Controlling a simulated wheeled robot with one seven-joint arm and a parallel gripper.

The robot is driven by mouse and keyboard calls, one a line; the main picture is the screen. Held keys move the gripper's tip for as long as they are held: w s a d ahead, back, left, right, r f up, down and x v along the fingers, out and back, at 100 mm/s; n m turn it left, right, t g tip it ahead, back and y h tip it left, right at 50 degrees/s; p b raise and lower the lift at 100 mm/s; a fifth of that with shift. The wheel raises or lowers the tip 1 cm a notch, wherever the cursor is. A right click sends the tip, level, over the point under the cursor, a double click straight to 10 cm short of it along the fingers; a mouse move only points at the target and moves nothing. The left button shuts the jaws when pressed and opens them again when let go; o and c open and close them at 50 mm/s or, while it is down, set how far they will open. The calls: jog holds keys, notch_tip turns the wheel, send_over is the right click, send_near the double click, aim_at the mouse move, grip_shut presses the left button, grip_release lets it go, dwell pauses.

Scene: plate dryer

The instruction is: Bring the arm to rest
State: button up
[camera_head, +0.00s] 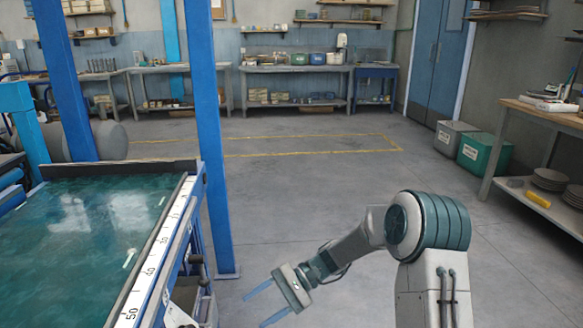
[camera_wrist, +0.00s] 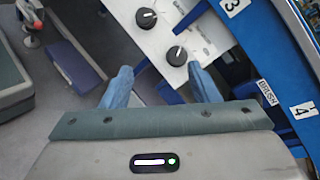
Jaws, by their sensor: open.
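My gripper (camera_head: 264,303) is at the lower middle of the head view, right of the blue machine. Its two blue fingers point left and stand apart, with nothing between them. In the wrist view my gripper (camera_wrist: 160,88) also shows open and empty. Beyond its fingers is a white control panel (camera_wrist: 196,28) with two black knobs. My arm is bent at the elbow, over open floor.
The blue machine has a green bed (camera_head: 80,235), a white ruler edge (camera_head: 150,265) and a blue upright post (camera_head: 212,150) close to my gripper. A workbench (camera_head: 545,115) stands at the right, with grey and green bins (camera_head: 484,152) beside it. The middle floor is clear.

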jog(key=s+d+r+n+t+h+p, duration=0.1)
jog(key=s+d+r+t+h+p, duration=0.2)
jog(key=s+d+r+p, duration=0.3)
jog(key=s+d+r+n+t+h+p, duration=0.1)
jog(key=s+d+r+t+h+p, duration=0.2)
jog(key=r, duration=1.4)
jog(key=s+d+r+n+t+h+p, duration=0.1)
jog(key=s+d+r+t+h+p, duration=0.2)
jog(key=d+r+p, duration=0.9)
jog(key=s+d+h+p, duration=0.1)
jog(key=s+h+p, duration=0.1)
jog(key=s, duration=0.3)
jog(key=shift+s+t+h, duration=0.3)
jog(key=shift+t+h, duration=0.1)
jog(key=shift+h, duration=0.4)
